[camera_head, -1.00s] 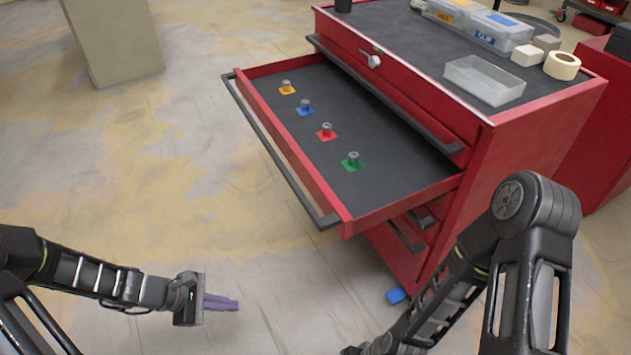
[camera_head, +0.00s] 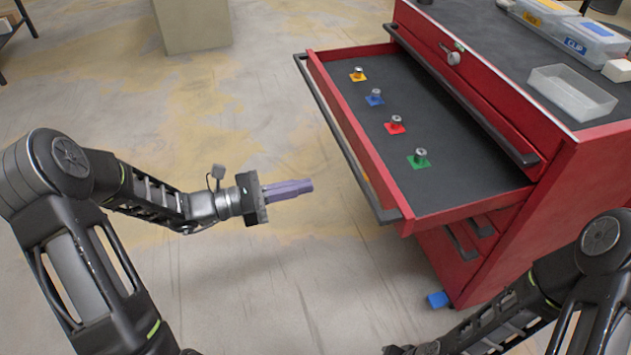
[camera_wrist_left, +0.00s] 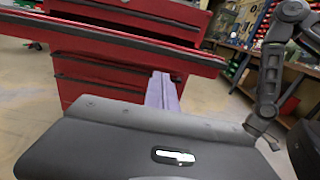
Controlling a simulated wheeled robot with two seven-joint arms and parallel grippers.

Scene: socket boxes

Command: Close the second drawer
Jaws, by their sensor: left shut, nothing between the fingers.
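The second drawer (camera_head: 404,205) of the red tool cabinet (camera_head: 530,238) is pulled far out, with a dark handle bar (camera_head: 345,142) along its front. Its front also crosses the left wrist view (camera_wrist_left: 110,38). Inside are several sockets on coloured squares: yellow, blue, red and green. My left gripper (camera_head: 308,186) is shut and empty, its purple fingers together, pointing right toward the drawer's front. It is apart from the drawer, to its left. The fingers also show in the left wrist view (camera_wrist_left: 161,92). My right arm is at the lower right; its gripper is not clearly visible.
A clear tray (camera_head: 572,94) and lidded boxes (camera_head: 590,42) stand on the cabinet top. The drawer above is shut. A small blue object (camera_head: 438,300) lies at the cabinet's foot. A beige block (camera_head: 193,25) stands at the back. The floor left of the drawer is clear.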

